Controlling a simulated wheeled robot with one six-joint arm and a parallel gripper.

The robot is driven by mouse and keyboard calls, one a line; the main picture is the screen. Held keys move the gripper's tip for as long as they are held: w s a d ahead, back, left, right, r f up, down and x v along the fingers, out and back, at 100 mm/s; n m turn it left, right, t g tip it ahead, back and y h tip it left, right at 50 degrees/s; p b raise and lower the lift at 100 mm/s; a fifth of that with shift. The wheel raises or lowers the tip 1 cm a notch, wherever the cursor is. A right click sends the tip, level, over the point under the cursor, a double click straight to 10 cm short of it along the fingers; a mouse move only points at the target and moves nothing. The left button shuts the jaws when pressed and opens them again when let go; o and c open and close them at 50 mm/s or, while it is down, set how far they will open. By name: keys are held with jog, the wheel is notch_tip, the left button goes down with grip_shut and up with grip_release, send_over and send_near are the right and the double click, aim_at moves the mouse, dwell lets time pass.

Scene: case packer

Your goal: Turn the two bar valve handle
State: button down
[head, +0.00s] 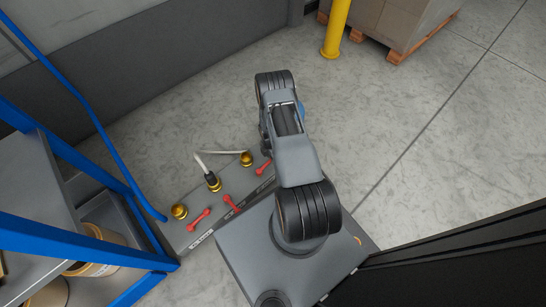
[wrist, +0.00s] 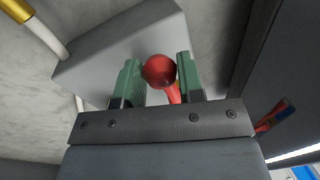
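A grey manifold block (head: 185,238) on the floor carries several red valve handles in the head view: one at the left (head: 199,219), one in the middle (head: 231,204) and one at the right (head: 264,167), close to my arm. Its white labels are too small to read. In the wrist view my gripper (wrist: 160,76) has its two green fingers apart, either side of a red handle with a round knob (wrist: 159,71). A gap shows beside the handle's stem; whether the knob touches a finger is unclear. My arm hides the gripper in the head view.
Gold fittings (head: 180,211) with a pale hose (head: 221,152) stand along the block. A blue-framed rack (head: 105,250) is at the left. A yellow post (head: 336,28) and a pallet with boxes (head: 405,25) are at the back.

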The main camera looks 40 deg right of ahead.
jog(key=c, duration=1)
grip_release()
jog(key=shift+w+a, duration=0.15)
jog(key=shift+o, duration=1.2)
notch_tip(320, 180, up, 14)
jog(key=w+p, duration=0.2)
jog(key=p, duration=0.3)
jog(key=shift+w+f, duration=0.2)
jog(key=shift+w, duration=0.05)
